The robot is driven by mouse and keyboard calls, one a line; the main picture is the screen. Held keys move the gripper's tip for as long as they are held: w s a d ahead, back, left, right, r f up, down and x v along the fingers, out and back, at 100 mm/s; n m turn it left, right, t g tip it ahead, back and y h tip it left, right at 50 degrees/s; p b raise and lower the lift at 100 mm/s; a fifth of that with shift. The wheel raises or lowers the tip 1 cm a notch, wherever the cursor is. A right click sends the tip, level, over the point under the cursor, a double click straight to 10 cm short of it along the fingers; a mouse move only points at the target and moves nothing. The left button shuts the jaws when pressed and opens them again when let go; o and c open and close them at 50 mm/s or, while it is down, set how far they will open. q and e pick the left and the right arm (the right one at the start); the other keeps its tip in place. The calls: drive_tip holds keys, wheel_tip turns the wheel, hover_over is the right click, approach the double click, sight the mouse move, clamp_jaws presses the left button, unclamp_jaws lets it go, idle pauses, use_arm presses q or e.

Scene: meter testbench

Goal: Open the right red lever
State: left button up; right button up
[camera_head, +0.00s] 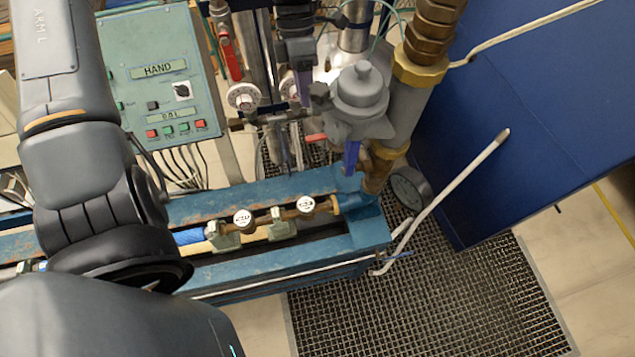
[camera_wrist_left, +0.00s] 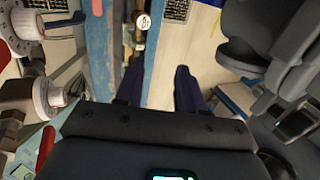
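A long red lever (camera_head: 229,58) hangs on the upright pipework left of centre in the head view. A smaller red handle (camera_head: 315,138) shows further right, by the grey valve body, partly hidden by it. A red bar (camera_wrist_left: 45,146) also shows at the left of the left wrist view; I cannot tell which lever it is. My left gripper (camera_wrist_left: 158,88) has its two dark fingers apart with nothing between them, over the bench edge and floor. It touches no lever. In the head view my left arm hides its fingers. My right gripper is not in view.
A green control panel (camera_head: 157,80) stands behind my left arm. A blue bench (camera_head: 250,192) carries brass fittings with white dials (camera_head: 243,217). A grey valve (camera_head: 360,92), thick pipe and gauge (camera_head: 410,188) crowd the middle. A blue cabinet (camera_head: 540,110) and floor grate (camera_head: 470,300) lie right.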

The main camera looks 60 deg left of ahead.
use_arm(q)
drive_tip(key=s+d+f+n+t+h+p, duration=0.1)
drive_tip(key=s+d+f+h, duration=0.1)
drive_tip(key=d+f, duration=0.4)
drive_tip(key=s+d+f+n+h+p, duration=0.1)
drive_tip(key=s+d+f+h, duration=0.1)
drive_tip(key=d+f, duration=0.5)
drive_tip(key=shift+f+t+h+p, duration=0.35)
drive_tip(key=shift+f+h, duration=0.45)
drive_tip(key=shift+f, duration=0.75)
